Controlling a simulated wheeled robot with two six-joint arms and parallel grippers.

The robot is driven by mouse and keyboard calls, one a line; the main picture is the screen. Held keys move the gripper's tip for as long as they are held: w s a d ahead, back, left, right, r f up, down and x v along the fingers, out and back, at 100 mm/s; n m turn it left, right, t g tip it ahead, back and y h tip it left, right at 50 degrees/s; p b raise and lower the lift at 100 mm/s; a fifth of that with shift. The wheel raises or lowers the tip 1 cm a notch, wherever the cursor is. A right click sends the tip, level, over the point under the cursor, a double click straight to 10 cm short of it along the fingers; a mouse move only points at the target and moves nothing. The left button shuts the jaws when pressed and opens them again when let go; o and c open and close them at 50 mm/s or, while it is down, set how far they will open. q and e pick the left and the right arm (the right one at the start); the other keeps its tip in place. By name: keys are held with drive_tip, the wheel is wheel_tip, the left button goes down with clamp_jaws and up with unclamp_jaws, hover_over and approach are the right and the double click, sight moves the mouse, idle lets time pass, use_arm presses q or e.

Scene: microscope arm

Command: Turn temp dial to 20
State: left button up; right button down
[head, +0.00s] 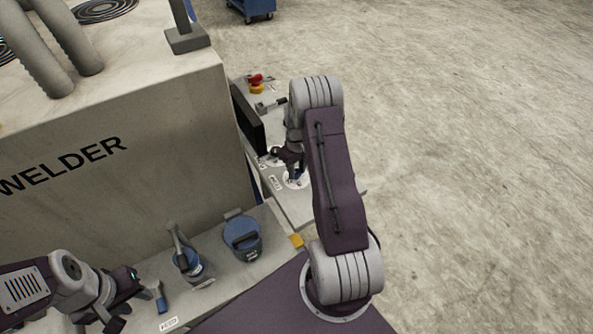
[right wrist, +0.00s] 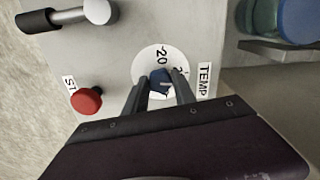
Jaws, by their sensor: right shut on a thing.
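The temp dial is a white disc (right wrist: 148,60) with a blue knob (right wrist: 160,77), beside a "TEMP" label (right wrist: 204,80). A "20" is readable on the disc just above the knob; another number is partly hidden by a finger. My right gripper (right wrist: 160,92) has its two fingers on either side of the knob and is shut on it. I cannot tell the exact pointer direction. In the head view my right gripper (head: 293,168) is over the white dial on the far panel. My left gripper (head: 132,300) is at lower left, its fingers apart and empty.
A red button (right wrist: 87,100) and a black-handled lever (right wrist: 70,16) sit near the dial. The large welder box (head: 120,130) stands left of my right arm. A blue round cap (head: 241,235), another blue-topped fitting (head: 187,262) and a blue lever (head: 160,298) are on the near ledge.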

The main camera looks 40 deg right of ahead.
drive_tip(key=n, duration=0.4)
drive_tip(key=shift+d+n, duration=0.1)
drive_tip(key=shift+n, duration=0.2)
drive_tip(key=n, duration=0.4)
drive_tip(key=shift+w+r+n+b, duration=0.1)
drive_tip(key=shift+n+b, duration=0.2)
drive_tip(key=shift+b, duration=0.05)
drive_tip(key=n, duration=0.4)
drive_tip(key=shift+w+d, duration=0.1)
drive_tip(key=shift+w+r+n, duration=0.1)
drive_tip(key=shift+n, duration=2)
drive_tip(key=shift+d, duration=0.1)
drive_tip(key=c, duration=1.1)
unclamp_jaws()
drive_tip(key=shift+o, duration=0.3)
